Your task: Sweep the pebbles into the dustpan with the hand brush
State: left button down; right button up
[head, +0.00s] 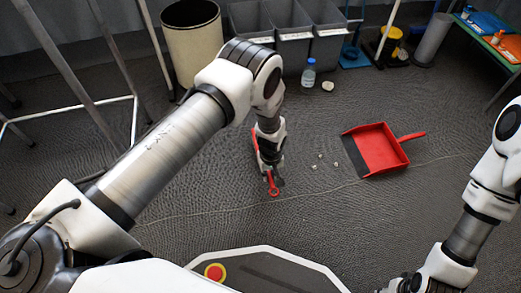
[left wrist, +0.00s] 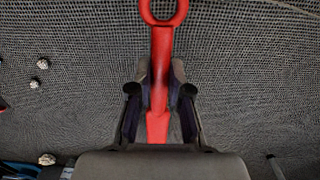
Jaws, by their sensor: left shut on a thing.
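The red hand brush shows its ringed handle (head: 273,187) below my left gripper (head: 271,176). In the left wrist view the red handle (left wrist: 160,70) runs between the two fingers of the left gripper (left wrist: 160,92), which is shut on it. The bristles are hidden. My right gripper (head: 402,284) is partly cut off at the bottom edge.
A cream bin (head: 193,45) and grey bins (head: 293,50) stand at the back. A metal frame is at left, a green shelf (head: 490,38) at right. Floor around the pebbles is clear.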

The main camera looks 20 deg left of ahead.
pick_arm(q)
notch_tip(320, 180, up, 11)
jog(key=p, duration=0.8)
jog(key=shift+r+p, duration=0.15)
jog(key=shift+p, duration=0.15)
